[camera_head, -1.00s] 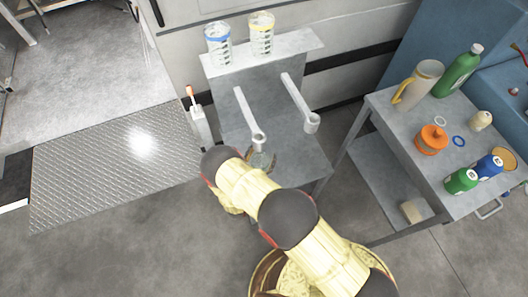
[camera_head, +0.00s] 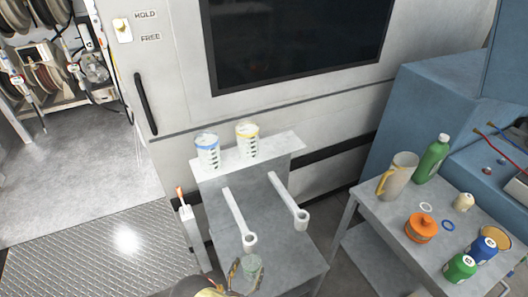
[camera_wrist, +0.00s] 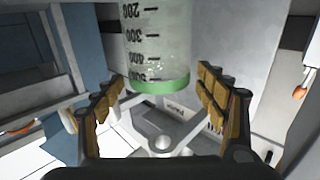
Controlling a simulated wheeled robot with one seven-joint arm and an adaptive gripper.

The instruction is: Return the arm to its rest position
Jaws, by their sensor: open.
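My gripper (camera_head: 247,271) shows at the bottom edge of the head view, in front of the grey stand. It is open, with its fingers on either side of a clear measuring cup (camera_head: 252,262). In the wrist view the cup (camera_wrist: 158,50) has black graduations and a green band, and stands between the padded fingers (camera_wrist: 162,95). Narrow gaps show on both sides of it. The cup is near the ring end of the left white bracket (camera_head: 238,215). What supports the cup is hard to tell. Most of my arm is out of the head view.
Blue-banded (camera_head: 207,152) and yellow-banded (camera_head: 247,140) cups stand on the stand's upper shelf (camera_head: 280,145). A second bracket (camera_head: 287,200) juts out at right. A side table (camera_head: 385,215) holds a jug, bottles and an orange container. A white holder (camera_head: 192,235) stands left of the stand.

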